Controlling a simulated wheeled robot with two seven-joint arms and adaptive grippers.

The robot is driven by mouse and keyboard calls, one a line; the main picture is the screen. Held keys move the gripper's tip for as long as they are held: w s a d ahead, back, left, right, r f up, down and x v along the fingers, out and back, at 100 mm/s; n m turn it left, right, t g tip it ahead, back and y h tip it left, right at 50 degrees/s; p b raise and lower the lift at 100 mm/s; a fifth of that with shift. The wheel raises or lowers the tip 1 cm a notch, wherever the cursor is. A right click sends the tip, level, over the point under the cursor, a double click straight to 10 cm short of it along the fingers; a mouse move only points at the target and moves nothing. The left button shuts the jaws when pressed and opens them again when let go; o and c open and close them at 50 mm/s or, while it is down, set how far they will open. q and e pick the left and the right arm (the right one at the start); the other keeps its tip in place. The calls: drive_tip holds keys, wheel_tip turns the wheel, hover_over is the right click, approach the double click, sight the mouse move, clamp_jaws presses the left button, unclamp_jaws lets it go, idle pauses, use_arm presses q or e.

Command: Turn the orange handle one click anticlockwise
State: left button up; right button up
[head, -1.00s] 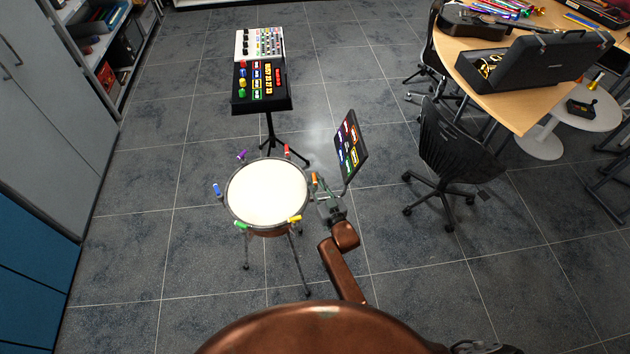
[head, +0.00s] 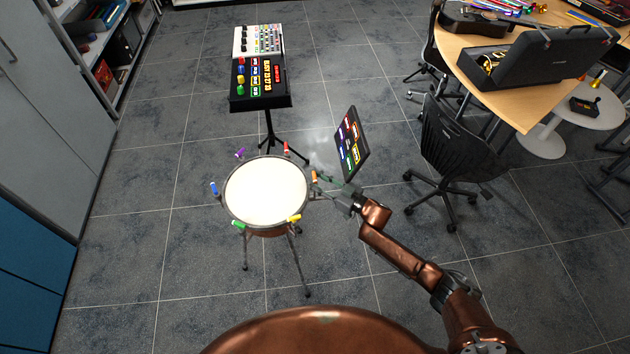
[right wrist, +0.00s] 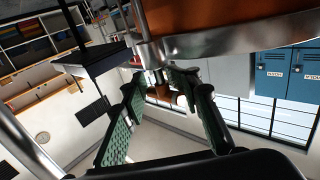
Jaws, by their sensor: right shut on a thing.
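A round drum with a white skin (head: 266,192) stands on thin legs, with several coloured handles around its rim. The orange handle (head: 315,176) is on the drum's right side. My right gripper (head: 319,182) reaches it from the right and is shut on it. In the right wrist view the green-padded fingers (right wrist: 163,90) stand on either side of the orange handle (right wrist: 164,98), below the drum's metal rim (right wrist: 225,42). The fingers partly hide the handle. My left gripper is not in view.
A tilted panel with coloured labels (head: 351,143) stands just behind my right wrist. A console on a stand (head: 261,80) is behind the drum. A black chair (head: 450,140) and a wooden table (head: 525,105) are to the right. The floor in front is clear.

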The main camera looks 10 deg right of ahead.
drive_tip(key=shift+o, duration=0.3)
drive_tip(key=shift+a+f+n+g+y+b, duration=0.15)
drive_tip(key=shift+n+g+y+b, duration=0.65)
drive_tip(key=shift+g+b, duration=0.1)
drive_tip(key=shift+s+g, duration=0.1)
drive_tip(key=shift+g, duration=0.2)
use_arm(q)
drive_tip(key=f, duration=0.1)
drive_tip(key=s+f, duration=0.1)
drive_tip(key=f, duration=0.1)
drive_tip(key=shift+b, duration=0.3)
use_arm(e)
drive_tip(key=shift+r, duration=0.2)
drive_tip(key=shift+a+r+n, duration=0.1)
drive_tip(key=shift+r+n, duration=0.05)
drive_tip(key=shift+n, duration=0.15)
drive_tip(key=o, duration=1.2)
drive_tip(key=shift+o, duration=0.2)
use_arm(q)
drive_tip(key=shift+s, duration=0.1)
use_arm(e)
drive_tip(key=shift+d, duration=0.35)
drive_tip(key=v, duration=1.1)
drive_tip(key=shift+s+d+f, duration=0.2)
drive_tip(key=shift+d, duration=0.05)
